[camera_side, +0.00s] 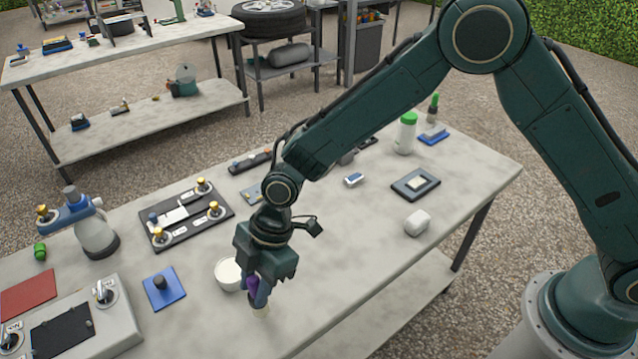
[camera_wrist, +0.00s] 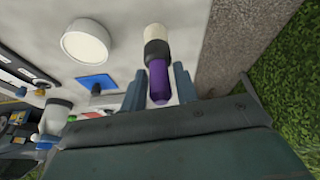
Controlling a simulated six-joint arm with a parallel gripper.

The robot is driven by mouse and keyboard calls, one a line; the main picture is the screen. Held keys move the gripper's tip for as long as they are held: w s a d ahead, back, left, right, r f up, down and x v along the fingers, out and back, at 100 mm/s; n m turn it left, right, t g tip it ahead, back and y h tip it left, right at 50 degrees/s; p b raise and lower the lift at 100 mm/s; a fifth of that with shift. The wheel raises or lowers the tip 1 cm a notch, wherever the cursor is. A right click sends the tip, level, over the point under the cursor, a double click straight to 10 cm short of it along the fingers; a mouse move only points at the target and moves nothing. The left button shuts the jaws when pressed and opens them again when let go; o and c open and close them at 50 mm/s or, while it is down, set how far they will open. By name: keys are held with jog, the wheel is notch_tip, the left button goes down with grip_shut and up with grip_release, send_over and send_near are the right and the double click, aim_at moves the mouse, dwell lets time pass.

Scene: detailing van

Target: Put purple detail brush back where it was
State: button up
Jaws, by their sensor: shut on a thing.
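The purple detail brush (camera_wrist: 158,80) has a purple handle, a dark collar and a pale bristle end. My gripper (camera_wrist: 158,88) is shut on its purple handle, one finger on each side. In the side view my gripper (camera_side: 259,290) points down near the table's front edge, and the purple brush (camera_side: 252,284) shows between the fingers with its pale end downward. The bristle end is close to the tabletop (camera_side: 350,290); I cannot tell whether it touches.
A blue pad with a dark knob (camera_side: 164,287) lies to the left.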

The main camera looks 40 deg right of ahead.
jog(key=shift+f, duration=1.05)
jog(key=shift+f, duration=0.15)
jog(key=o, duration=1.1)
jog(key=shift+c, duration=0.2)
jog(key=v, duration=1.2)
